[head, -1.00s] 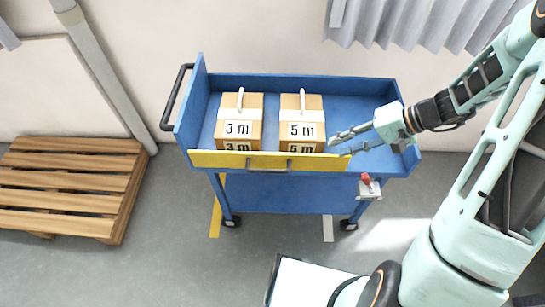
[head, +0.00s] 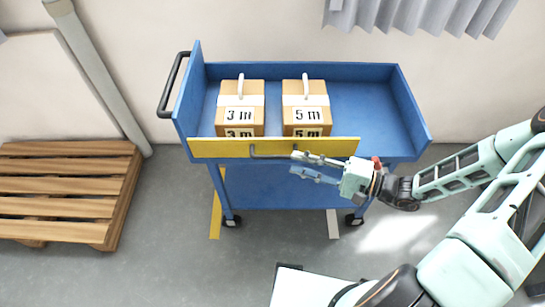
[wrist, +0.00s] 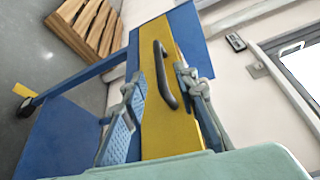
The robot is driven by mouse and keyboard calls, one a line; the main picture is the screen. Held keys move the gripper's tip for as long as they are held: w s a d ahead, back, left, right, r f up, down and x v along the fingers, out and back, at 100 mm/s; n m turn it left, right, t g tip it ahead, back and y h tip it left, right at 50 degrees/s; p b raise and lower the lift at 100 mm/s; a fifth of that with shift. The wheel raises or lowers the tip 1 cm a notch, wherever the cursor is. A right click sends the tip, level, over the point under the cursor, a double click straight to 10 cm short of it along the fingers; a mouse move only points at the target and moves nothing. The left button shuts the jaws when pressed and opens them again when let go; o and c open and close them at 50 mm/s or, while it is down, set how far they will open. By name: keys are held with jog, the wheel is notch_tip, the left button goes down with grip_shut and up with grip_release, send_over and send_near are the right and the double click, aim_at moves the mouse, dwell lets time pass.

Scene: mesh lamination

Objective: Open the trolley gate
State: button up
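The trolley gate (head: 215,148) is a yellow panel along the front edge of the blue trolley's top tray (head: 345,110). It stands across the front of the boxes. Its dark bar handle (head: 262,156) also shows in the wrist view (wrist: 161,72). My gripper (head: 302,164) is open and empty in front of the gate, at the right end of the handle. In the wrist view, the yellow panel and handle appear between my two spread fingers (wrist: 158,85). I cannot tell whether a finger touches the handle. A red knob (head: 377,161) shows partly behind my gripper.
Two cardboard boxes, marked 3 m (head: 240,97) and 5 m (head: 306,97), stand in the tray. A black push handle (head: 172,85) is on the trolley's left end. A wooden pallet (head: 65,185) lies to the left.

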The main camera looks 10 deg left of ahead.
aim_at(281, 158)
jog(key=a, duration=0.5)
jog(key=w+a, duration=0.1)
jog(key=a, duration=0.2)
jog(key=shift+w+f, duration=0.1)
jog(key=shift+f, duration=0.25)
grip_shut()
